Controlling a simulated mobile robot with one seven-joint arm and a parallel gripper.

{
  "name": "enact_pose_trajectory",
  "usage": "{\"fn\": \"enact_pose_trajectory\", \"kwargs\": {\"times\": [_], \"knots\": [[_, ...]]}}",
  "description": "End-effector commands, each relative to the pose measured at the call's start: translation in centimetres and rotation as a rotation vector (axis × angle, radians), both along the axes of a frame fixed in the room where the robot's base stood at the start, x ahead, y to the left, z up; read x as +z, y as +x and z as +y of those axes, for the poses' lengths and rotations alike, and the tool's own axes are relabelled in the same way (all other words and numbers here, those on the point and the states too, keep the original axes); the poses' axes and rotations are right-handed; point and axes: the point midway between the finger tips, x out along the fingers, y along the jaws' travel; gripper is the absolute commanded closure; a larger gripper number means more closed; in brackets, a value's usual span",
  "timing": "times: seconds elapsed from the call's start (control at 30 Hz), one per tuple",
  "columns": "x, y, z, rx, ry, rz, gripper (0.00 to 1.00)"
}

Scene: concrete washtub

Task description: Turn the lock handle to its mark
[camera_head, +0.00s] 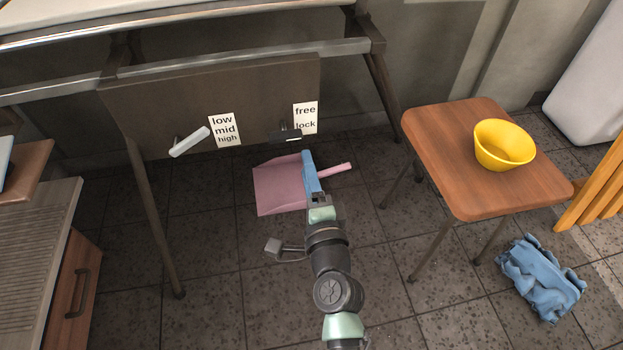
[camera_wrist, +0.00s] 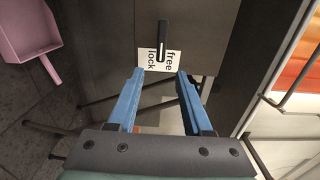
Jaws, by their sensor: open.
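The lock handle (camera_head: 287,136) is a short dark bar on the brown panel (camera_head: 240,90), at the left of a white label (camera_head: 305,117) reading "free" above "lock". In the head view the bar lies roughly level, its right end near the word "lock". The wrist view shows the handle (camera_wrist: 162,38) upright in the picture, its lower end overlapping the label (camera_wrist: 145,60). Which word it points at exactly is unclear. My gripper (camera_wrist: 160,74) is open and empty, its two blue fingers apart, facing the handle and short of it. In the head view my gripper (camera_head: 309,160) is just below the label.
A white lever (camera_head: 189,141) sits left, beside a "low mid high" label (camera_head: 225,130). A pink dustpan (camera_head: 278,185) lies on the floor behind my gripper.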

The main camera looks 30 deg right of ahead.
Motion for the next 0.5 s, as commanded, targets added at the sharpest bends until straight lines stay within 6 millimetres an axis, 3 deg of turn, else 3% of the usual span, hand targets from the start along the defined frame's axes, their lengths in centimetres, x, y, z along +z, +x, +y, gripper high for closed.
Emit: {"fn": "enact_pose_trajectory", "kwargs": {"times": [0.2,0.5], "knots": [[-0.1,-2.4,0.7,0.0,0.001,0.001,0.5],[0.0,-3.0,0.8,-0.001,0.0,0.0,0.5]]}}
